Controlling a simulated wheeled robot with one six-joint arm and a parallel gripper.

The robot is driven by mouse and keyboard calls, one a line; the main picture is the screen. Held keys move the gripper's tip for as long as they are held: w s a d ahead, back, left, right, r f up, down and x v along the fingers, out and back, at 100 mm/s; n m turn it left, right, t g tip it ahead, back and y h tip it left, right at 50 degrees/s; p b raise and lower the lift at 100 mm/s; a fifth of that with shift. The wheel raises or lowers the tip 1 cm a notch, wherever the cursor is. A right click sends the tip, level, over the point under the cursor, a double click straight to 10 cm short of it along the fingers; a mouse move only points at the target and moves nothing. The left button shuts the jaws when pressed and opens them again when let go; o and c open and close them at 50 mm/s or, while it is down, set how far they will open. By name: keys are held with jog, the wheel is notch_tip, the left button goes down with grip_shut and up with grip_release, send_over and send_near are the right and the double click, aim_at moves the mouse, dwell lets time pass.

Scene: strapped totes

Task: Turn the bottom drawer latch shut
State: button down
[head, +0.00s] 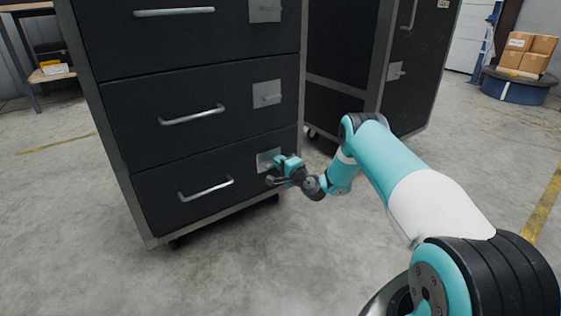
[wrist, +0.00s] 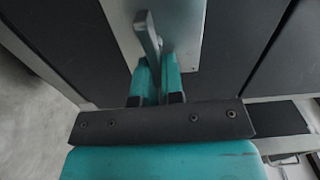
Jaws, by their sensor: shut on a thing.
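The bottom drawer (head: 205,188) is the lowest of three dark drawers in the head view and sits flush in the cabinet. Its latch plate (head: 264,160) is at the drawer's upper right, partly hidden by my gripper. In the wrist view, the latch plate (wrist: 187,30) is a pale metal rectangle and the latch lever (wrist: 147,34) is a grey bar standing out from it. My gripper (wrist: 159,80) has its teal fingers closed around the lower part of the lever. In the head view my gripper (head: 277,163) is at the latch. The lever's far end is hidden between the fingers.
The middle drawer's latch (head: 266,94) and top drawer's latch (head: 265,8) are above. The bottom drawer handle (head: 206,188) is left of my gripper. A second dark cabinet (head: 345,55) stands behind at right. The floor in front is clear.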

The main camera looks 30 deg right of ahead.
jog(key=shift+f+m, duration=0.1)
jog(key=shift+m, duration=0.3)
jog(key=c, duration=1.2)
grip_release()
jog(key=shift+c, duration=0.2)
jog(key=s+p, duration=1.7)
jog(key=p, duration=0.5)
jog(key=shift+s+d+p, duration=0.2)
jog(key=shift+d+p, duration=0.15)
jog(key=shift+p, duration=0.05)
